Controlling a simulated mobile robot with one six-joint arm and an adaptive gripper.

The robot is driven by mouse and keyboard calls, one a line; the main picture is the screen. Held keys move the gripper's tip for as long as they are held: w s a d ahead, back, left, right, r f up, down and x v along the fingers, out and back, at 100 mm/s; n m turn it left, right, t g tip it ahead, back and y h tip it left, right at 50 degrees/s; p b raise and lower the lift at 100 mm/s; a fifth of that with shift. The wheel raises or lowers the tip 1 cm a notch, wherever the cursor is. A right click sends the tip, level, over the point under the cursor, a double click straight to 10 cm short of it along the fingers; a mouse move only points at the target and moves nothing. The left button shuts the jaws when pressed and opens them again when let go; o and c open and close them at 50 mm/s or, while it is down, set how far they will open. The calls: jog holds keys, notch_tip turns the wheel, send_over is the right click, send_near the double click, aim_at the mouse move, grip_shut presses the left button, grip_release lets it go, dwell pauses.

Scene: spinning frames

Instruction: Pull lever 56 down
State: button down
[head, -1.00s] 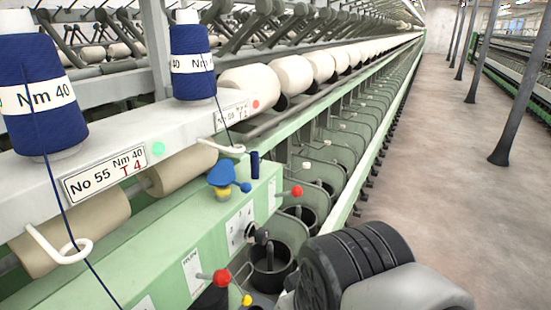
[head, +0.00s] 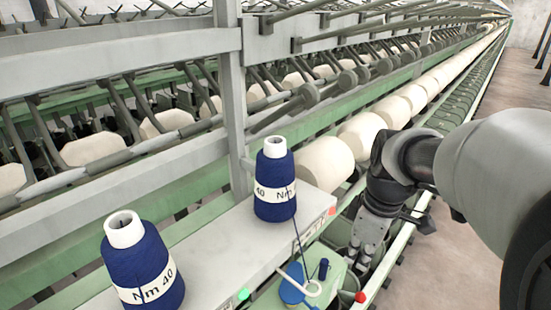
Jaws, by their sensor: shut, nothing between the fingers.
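A red ball knob (head: 360,297) shows at the bottom of the head view, on the front edge of the green machine panel (head: 333,285). Its rod and the number it belongs to cannot be made out. A white number plate (head: 310,232) on the front of the ledge is seen too steeply to read. My gripper (head: 358,262) points down over the row of machine heads, beyond the knob and apart from it in the picture. It is shut and empty. Its fingertips are small and partly lost against the machine parts.
Two blue yarn cones, a nearer one (head: 145,275) and a farther one (head: 275,185), stand on the white ledge (head: 215,240). A white hook (head: 300,280) and blue part (head: 292,292) lie left of the knob. A grey post (head: 233,110) rises behind.

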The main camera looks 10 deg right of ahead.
jog(key=shift+s+f, duration=0.1)
jog(key=b, duration=0.1)
send_over(342, 291)
jog(key=f, duration=0.6)
jog(key=s+f, duration=0.1)
jog(key=f, duration=0.2)
jog(key=shift+d+f, duration=0.1)
jog(key=shift+f, duration=0.3)
jog(key=shift+w+f+b, duration=0.15)
jog(key=shift+b, duration=0.25)
